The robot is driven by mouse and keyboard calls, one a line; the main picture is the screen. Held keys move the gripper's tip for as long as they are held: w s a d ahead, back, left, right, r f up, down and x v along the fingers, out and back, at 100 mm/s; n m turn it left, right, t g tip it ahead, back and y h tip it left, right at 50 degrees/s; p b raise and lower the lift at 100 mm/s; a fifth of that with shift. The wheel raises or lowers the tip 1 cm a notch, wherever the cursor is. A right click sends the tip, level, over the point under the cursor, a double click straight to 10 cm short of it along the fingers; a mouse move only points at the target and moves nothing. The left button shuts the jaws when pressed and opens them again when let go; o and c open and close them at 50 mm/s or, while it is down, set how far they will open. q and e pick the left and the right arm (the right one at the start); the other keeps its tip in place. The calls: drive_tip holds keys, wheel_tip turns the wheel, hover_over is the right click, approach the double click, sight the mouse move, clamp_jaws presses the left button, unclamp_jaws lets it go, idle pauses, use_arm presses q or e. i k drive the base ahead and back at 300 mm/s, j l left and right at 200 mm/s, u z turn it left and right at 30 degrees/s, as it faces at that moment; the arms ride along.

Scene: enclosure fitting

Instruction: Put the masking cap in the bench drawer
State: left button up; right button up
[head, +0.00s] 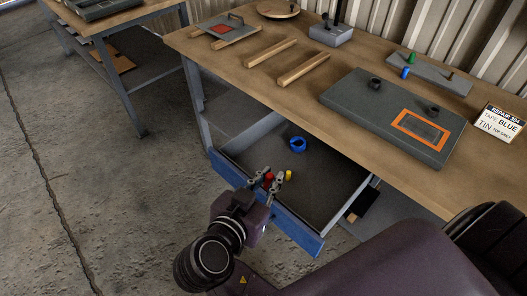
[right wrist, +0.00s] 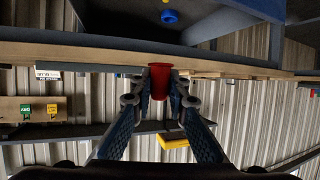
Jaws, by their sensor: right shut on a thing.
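My right gripper (head: 271,179) is over the front of the open bench drawer (head: 332,195), shut on a small red cap (head: 268,177), which looks like the masking cap. In the right wrist view the red cap (right wrist: 159,80) sits between the fingertips of the gripper (right wrist: 160,98). The drawer has grey walls and a blue front. A blue ring (head: 297,144) lies inside it toward the back. A small yellow piece (head: 288,175) shows beside the fingertips; I cannot tell what it rests on. My left gripper is not in view.
The wooden bench top (head: 225,61) is above and behind the drawer. It carries a grey enclosure panel (head: 365,98) with an orange-framed area, a stand with green and blue caps (head: 428,72), and a sign (head: 499,122). Another bench (head: 120,20) stands at left. Concrete floor lies clear between.

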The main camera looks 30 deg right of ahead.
sight(310, 197)
drive_tip(key=i+j+u, duration=0.15)
drive_tip(key=i, duration=0.35)
drive_tip(key=i+j+u, duration=0.15)
drive_tip(key=i+j, duration=0.15)
drive_tip(key=i, duration=0.2)
drive_tip(key=i+j+u, duration=0.15)
drive_tip(key=i, duration=0.35)
drive_tip(key=i+z, duration=0.25)
drive_tip(key=z, duration=0.25)
drive_tip(key=i+z, duration=0.3)
drive_tip(key=z, duration=0.15)
drive_tip(key=i+j+z, duration=0.15)
drive_tip(key=z, duration=0.35)
drive_tip(key=i+z, duration=0.15)
drive_tip(key=z, duration=0.3)
drive_tip(key=i+z, duration=0.15)
drive_tip(key=z, duration=0.35)
drive_tip(key=i+z, duration=0.15)
drive_tip(key=z, duration=0.3)
drive_tip(key=i+j+z, duration=0.15)
drive_tip(key=z, duration=0.3)
drive_tip(key=i+j+z, duration=0.15)
drive_tip(key=i+z, duration=0.25)
drive_tip(key=k, duration=0.1)
